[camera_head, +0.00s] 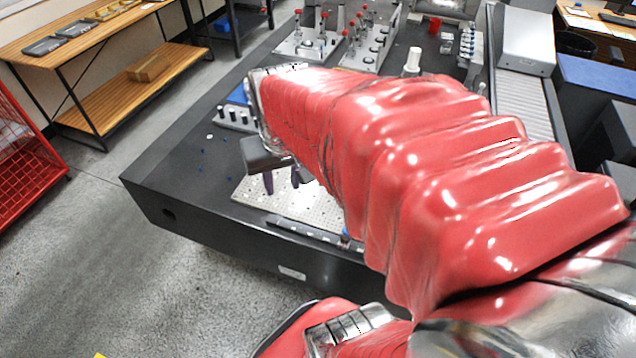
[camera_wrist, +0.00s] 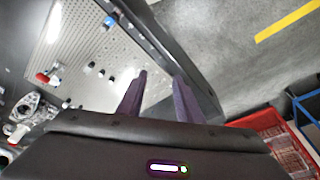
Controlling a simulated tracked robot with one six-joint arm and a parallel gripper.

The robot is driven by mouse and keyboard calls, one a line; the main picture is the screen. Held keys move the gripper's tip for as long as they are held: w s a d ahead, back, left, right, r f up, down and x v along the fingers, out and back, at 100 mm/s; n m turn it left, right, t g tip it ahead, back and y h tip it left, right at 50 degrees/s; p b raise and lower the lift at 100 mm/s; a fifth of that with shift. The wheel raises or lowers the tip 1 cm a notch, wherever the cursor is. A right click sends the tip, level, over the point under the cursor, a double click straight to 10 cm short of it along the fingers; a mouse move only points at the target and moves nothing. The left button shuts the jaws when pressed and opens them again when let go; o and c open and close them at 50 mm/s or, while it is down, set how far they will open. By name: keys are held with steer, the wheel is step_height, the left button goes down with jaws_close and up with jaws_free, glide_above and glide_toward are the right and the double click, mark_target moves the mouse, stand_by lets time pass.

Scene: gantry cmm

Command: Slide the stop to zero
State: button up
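My gripper (camera_head: 281,182) hangs over the light perforated plate (camera_head: 250,194) near the front of the dark table. Its two dark purple fingers also show in the wrist view (camera_wrist: 160,76); they are apart, with nothing visible between them. A dark rail with small light marks (camera_head: 300,229) runs along the plate's front edge. A small blue piece (camera_head: 346,236) shows at the rail's right part, partly hidden by my red-sleeved arm. I cannot tell for certain whether it is the stop.
My arm covers much of the table's middle. Fixtures with red knobs (camera_head: 323,42) and a white cylinder (camera_head: 413,60) stand farther back. A blue-topped block with dark pegs (camera_head: 236,117) is at the left. Small blue pieces lie on the dark surface (camera_head: 165,165), otherwise clear there.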

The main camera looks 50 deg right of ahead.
steer(key=s+d+f+m+g, duration=0.1)
steer(key=s+d+f+m, duration=0.1)
steer(key=d, duration=0.3)
steer(key=s+d+f+m+g, duration=0.1)
steer(key=s+d+f+m, duration=0.1)
steer(key=d+f, duration=0.3)
steer(key=s+d+f+m+y, duration=0.1)
steer(key=s+d+f, duration=0.1)
steer(key=d, duration=0.4)
steer(key=shift+s+d+f+m+g, duration=0.15)
steer(key=shift+d+f+m+g, duration=0.25)
steer(key=shift+f, duration=0.3)
steer(key=shift+f, duration=0.1)
steer(key=shift+f, duration=6.8)
jaws_close()
